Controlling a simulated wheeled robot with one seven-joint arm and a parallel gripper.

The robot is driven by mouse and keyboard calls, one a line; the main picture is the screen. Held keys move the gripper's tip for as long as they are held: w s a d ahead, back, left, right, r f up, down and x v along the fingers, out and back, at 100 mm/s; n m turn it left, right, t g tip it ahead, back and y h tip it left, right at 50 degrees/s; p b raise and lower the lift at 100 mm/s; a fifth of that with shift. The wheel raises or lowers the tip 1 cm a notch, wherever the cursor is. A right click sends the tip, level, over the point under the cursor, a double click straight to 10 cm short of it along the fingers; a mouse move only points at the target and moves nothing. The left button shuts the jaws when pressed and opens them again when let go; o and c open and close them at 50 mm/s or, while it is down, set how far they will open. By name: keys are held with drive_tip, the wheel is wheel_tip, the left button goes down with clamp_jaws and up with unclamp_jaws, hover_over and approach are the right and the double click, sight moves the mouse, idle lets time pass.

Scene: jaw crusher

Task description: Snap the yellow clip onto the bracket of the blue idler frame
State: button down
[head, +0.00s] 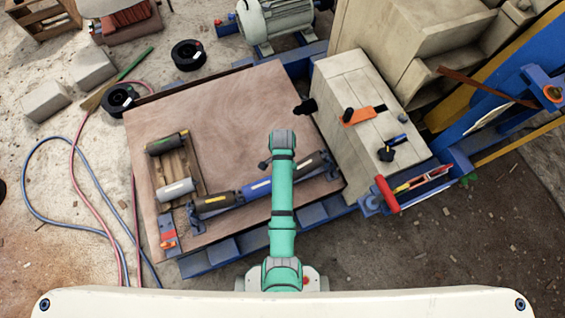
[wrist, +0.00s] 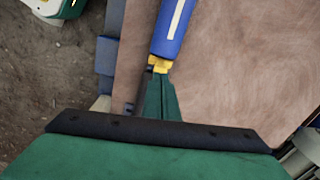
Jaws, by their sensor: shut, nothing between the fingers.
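The blue idler frame lies on the brown board, its end bracket (head: 195,218) showing at the left in the head view. It carries a dark roller (head: 214,203), a blue roller (head: 257,188) and a brown roller (head: 306,165) in a line. In the wrist view the blue roller (wrist: 174,25) points down toward a small yellow piece (wrist: 158,64), which looks like the yellow clip. My gripper (wrist: 158,84) is shut and empty, its green fingers just below that piece. I cannot tell whether they touch it or how the clip sits on the bracket. My arm hides the gripper in the head view.
A wooden cradle (head: 188,158) with a grey roller (head: 175,190) and a dark roller (head: 167,143) stands left on the board (head: 225,105). A pale stone-coloured block (head: 350,85) with tools borders the right. Hoses (head: 75,175) cross the ground at left.

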wheel_tip(320, 180, up, 11)
idle(0.6)
drive_tip(key=shift+f, duration=0.15)
drive_tip(key=s+d+f+n+t, duration=0.2)
drive_tip(key=s+f+n+t, duration=0.15)
drive_tip(key=s+f, duration=0.25)
drive_tip(key=s+r+n+t, duration=0.3)
drive_tip(key=s+t, duration=0.1)
drive_tip(key=s, duration=0.3)
drive_tip(key=s+r+n+t, duration=0.1)
drive_tip(key=s+r+t, duration=0.1)
drive_tip(key=s+r, duration=0.2)
drive_tip(key=s+a+r+n+t, duration=0.1)
drive_tip(key=s+r, duration=0.4)
drive_tip(key=r, duration=0.6)
drive_tip(key=s+a+r+n+t, duration=0.1)
drive_tip(key=s+r+n+t, duration=0.2)
drive_tip(key=r, duration=0.5)
drive_tip(key=shift+s+r+t, duration=0.2)
drive_tip(key=shift+s+t, duration=0.7)
drive_tip(key=shift+t, duration=0.05)
